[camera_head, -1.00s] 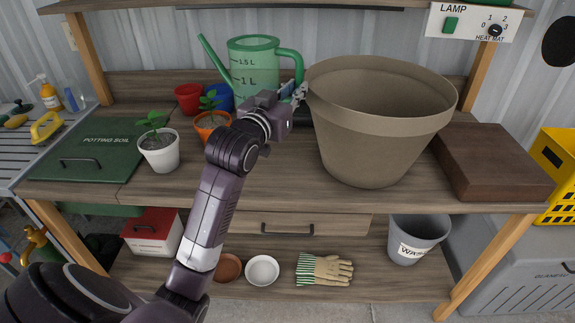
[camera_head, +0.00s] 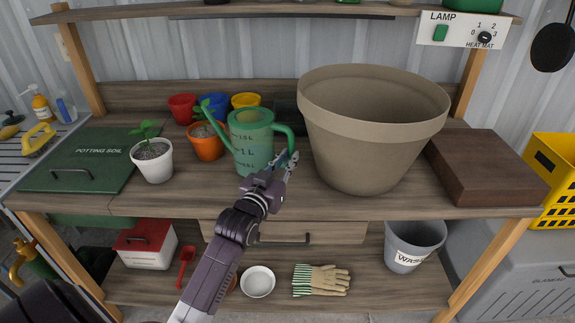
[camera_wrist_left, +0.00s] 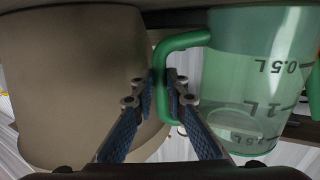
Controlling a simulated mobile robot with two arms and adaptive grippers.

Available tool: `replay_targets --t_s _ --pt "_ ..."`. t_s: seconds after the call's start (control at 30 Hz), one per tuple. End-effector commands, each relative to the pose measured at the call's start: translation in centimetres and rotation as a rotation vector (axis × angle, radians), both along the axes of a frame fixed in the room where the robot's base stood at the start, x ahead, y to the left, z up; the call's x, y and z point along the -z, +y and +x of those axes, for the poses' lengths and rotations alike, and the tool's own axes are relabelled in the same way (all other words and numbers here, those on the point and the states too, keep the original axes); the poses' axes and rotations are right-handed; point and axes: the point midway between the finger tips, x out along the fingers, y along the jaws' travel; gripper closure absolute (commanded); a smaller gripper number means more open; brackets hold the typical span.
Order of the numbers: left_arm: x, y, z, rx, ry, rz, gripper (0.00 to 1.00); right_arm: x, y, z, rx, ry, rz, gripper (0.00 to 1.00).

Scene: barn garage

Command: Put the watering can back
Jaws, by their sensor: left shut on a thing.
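The green see-through watering can (camera_head: 252,145) is upright at the middle of the bench, its spout to the left and its handle to the right. My left gripper (camera_head: 284,164) is shut on the can's handle. In the left wrist view the can (camera_wrist_left: 262,75) appears upside down, and the gripper's fingers (camera_wrist_left: 167,98) are on either side of the handle. I cannot tell whether the can's base touches the bench. My right gripper is not in view.
Red (camera_head: 183,108), blue (camera_head: 213,104) and yellow (camera_head: 245,100) pots stand behind the can. A white pot with a seedling (camera_head: 152,162) is to the left. A brown block (camera_head: 487,165) lies right of the beige pot. The bench front (camera_head: 190,195) is clear.

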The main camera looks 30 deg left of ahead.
Motion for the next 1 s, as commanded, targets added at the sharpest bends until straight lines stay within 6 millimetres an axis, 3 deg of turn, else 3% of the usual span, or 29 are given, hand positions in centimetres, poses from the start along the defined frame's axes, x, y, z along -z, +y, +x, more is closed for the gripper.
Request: replay_targets --t_s 0.13,0.57,0.6,0.7,1.0 --pt "1.3 0.0 0.0 -0.001 -0.006 0.006 1.0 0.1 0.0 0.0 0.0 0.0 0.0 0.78" --pt "1.8 0.0 0.0 -0.001 -0.008 0.006 1.0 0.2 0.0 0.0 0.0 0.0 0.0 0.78" --pt "2.1 0.0 0.0 0.0 -0.001 0.001 0.83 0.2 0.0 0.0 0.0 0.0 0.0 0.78" --pt "2.1 0.0 0.0 0.0 -0.001 0.001 0.72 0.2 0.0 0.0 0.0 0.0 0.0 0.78" --pt "2.0 0.0 0.0 0.0 -0.001 0.001 0.7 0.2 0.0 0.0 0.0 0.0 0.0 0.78"
